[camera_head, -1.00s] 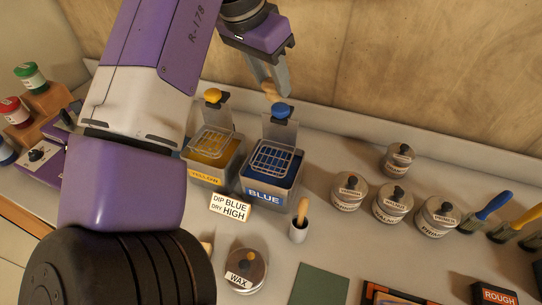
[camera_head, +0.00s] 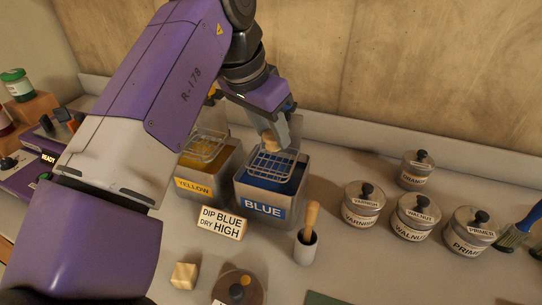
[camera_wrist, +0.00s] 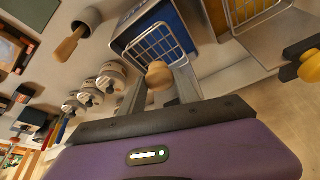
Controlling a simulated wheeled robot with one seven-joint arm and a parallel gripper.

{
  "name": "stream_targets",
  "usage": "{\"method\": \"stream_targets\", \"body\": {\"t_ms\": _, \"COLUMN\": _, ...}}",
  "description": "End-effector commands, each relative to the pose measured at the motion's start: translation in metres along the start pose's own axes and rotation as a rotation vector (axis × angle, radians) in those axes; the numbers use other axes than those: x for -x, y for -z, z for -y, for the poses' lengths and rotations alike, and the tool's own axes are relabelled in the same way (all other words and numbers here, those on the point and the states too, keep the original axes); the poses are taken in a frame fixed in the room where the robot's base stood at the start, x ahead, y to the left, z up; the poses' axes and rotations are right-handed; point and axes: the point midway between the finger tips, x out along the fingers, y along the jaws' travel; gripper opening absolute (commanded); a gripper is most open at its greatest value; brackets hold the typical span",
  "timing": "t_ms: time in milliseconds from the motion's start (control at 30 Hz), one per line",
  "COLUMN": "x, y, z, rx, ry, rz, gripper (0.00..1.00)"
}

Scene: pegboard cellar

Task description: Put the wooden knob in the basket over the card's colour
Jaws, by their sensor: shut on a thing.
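The wooden knob (camera_wrist: 158,76) is pale and round, held between the fingers of my gripper (camera_wrist: 160,88) in the wrist view. In the head view my gripper (camera_head: 275,140) is shut on the knob (camera_head: 270,138), at the wire basket (camera_head: 272,163) of the blue vat (camera_head: 245,190). Whether the knob touches the basket, I cannot tell. The card (camera_head: 221,223) in front of the vats reads "DIP BLUE DRY HIGH". The yellow vat (camera_head: 194,185) with its own basket (camera_head: 205,146) stands to the left.
A brush pot (camera_head: 305,247), a wooden cube (camera_head: 184,276) and a round tin (camera_head: 238,288) stand in front. Lidded tins (camera_head: 415,217) stand to the right. A purple device (camera_head: 30,175) is at left. The wall is close behind the vats.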

Motion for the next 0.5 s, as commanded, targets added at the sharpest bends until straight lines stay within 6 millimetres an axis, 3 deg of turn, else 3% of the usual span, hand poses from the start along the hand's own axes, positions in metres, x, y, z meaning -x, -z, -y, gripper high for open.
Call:
{"method": "stream_targets", "body": {"t_ms": 367, "x": -0.037, "y": -0.016, "z": 0.0, "rx": 0.001, "ry": 0.001, "rz": 0.001, "gripper": 0.0}}
{"method": "stream_targets", "body": {"t_ms": 500, "x": -0.04, "y": -0.017, "z": 0.0, "rx": 0.0, "ry": 0.001, "rz": 0.0, "gripper": 0.0}}
